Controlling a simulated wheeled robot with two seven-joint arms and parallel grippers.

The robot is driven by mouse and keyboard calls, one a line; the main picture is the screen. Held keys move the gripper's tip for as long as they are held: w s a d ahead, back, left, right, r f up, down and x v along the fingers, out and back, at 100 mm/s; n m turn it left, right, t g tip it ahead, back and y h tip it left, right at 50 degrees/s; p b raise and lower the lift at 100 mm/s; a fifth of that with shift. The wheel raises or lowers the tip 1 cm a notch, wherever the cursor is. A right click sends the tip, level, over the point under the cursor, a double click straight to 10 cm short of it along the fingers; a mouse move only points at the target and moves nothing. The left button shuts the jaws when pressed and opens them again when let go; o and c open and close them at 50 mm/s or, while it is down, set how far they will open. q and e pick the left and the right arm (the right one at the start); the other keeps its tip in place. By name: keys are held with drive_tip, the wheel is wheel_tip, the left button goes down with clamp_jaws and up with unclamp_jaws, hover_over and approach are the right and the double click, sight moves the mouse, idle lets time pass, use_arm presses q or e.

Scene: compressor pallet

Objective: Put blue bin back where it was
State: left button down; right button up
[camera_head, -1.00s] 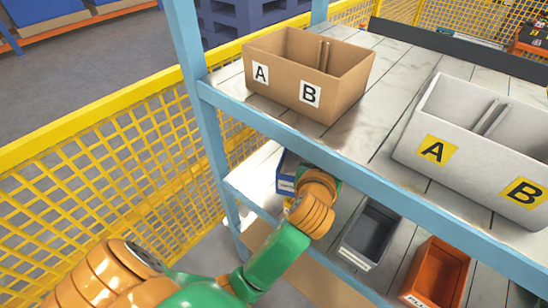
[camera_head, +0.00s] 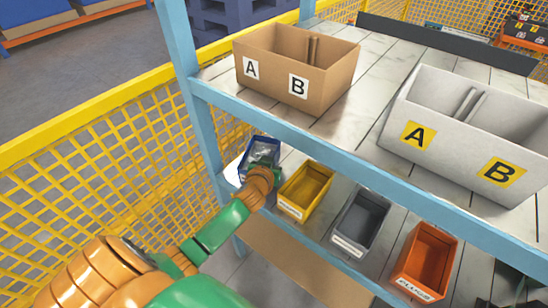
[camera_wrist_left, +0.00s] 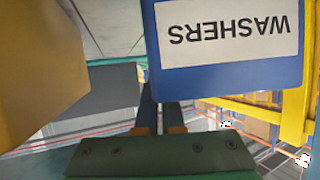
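The blue bin (camera_head: 262,145) is at the left end of the lower shelf (camera_head: 232,172), beside the blue post. Its front bears a white WASHERS label, upside down in the wrist view, where the bin (camera_wrist_left: 230,77) fills the upper right. My left gripper (camera_head: 262,172) is at the bin's front side; its wrist covers part of the bin. In the wrist view the left gripper's fingers (camera_wrist_left: 160,115) are close together at the bin's edge and appear shut on it; the contact is partly hidden. I cannot tell whether the bin rests fully on the shelf. My right gripper is out of view.
A yellow bin (camera_head: 305,190) is close to the right of the blue bin, then a grey bin (camera_head: 361,222) and an orange bin (camera_head: 425,262). The upper shelf's blue front rail (camera_head: 300,140) runs above. A brown box (camera_head: 297,72) and a white box (camera_head: 450,140) stand on top.

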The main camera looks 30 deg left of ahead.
use_arm(q)
drive_tip(key=c, duration=1)
unclamp_jaws()
drive_tip(key=shift+c, duration=0.2)
drive_tip(key=shift+s+d+r, duration=0.15)
drive_tip(key=shift+s, duration=0.2)
drive_tip(key=p+v, duration=0.1)
drive_tip(key=v, duration=1)
drive_tip(key=shift+s+r, duration=0.1)
drive_tip(key=shift+s, duration=0.05)
